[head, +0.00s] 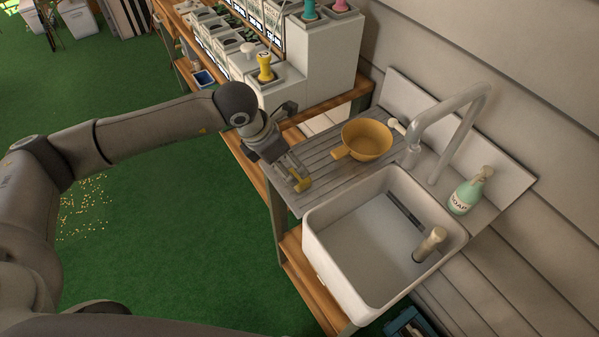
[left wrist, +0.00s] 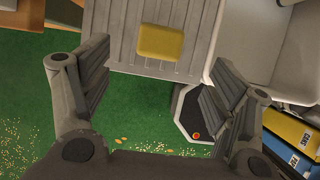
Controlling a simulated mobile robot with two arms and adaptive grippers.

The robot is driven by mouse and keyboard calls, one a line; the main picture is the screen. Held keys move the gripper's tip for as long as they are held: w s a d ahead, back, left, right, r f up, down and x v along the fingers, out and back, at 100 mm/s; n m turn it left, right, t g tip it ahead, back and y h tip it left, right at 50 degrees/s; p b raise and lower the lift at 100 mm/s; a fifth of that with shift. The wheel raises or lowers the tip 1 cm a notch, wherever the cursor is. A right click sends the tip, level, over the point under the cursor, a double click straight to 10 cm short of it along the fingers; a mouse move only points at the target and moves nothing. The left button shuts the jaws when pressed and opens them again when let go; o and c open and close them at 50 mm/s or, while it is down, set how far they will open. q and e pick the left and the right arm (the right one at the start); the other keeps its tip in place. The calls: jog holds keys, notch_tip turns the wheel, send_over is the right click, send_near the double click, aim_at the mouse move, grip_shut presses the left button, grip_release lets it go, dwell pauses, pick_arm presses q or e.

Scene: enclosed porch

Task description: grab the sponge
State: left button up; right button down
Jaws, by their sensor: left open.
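The yellow sponge (left wrist: 160,43) lies flat on the grey slatted drainboard (left wrist: 120,18), near its front edge, in the left wrist view. In the head view the sponge (head: 304,185) shows as a small yellow patch beside my gripper's fingers, partly covered by them. My left gripper (head: 292,174) is above the front edge of the drainboard. In the left wrist view its two fingers (left wrist: 162,62) are spread wide, with nothing between them and the sponge ahead of them. My right gripper is not in view.
A yellow pan (head: 367,139) stands on the drainboard behind the sponge. A white sink (head: 320,228) with a tall faucet (head: 450,115) is to the right. A green soap bottle (head: 467,190) stands at the sink's right. White boxes (head: 325,55) stand on the shelf behind.

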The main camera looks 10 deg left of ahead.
aim_at(296, 176)
pick_arm(q)
jog(key=x, duration=0.3)
jog(key=shift+p+x, duration=0.75)
jog(key=shift+p, duration=0.05)
jog(key=p+x, duration=0.1)
jog(key=x, duration=0.2)
jog(key=shift+f, duration=0.15)
jog(key=shift+d+f, duration=0.1)
jog(key=shift+f, duration=0.25)
jog(key=c, duration=0.9)
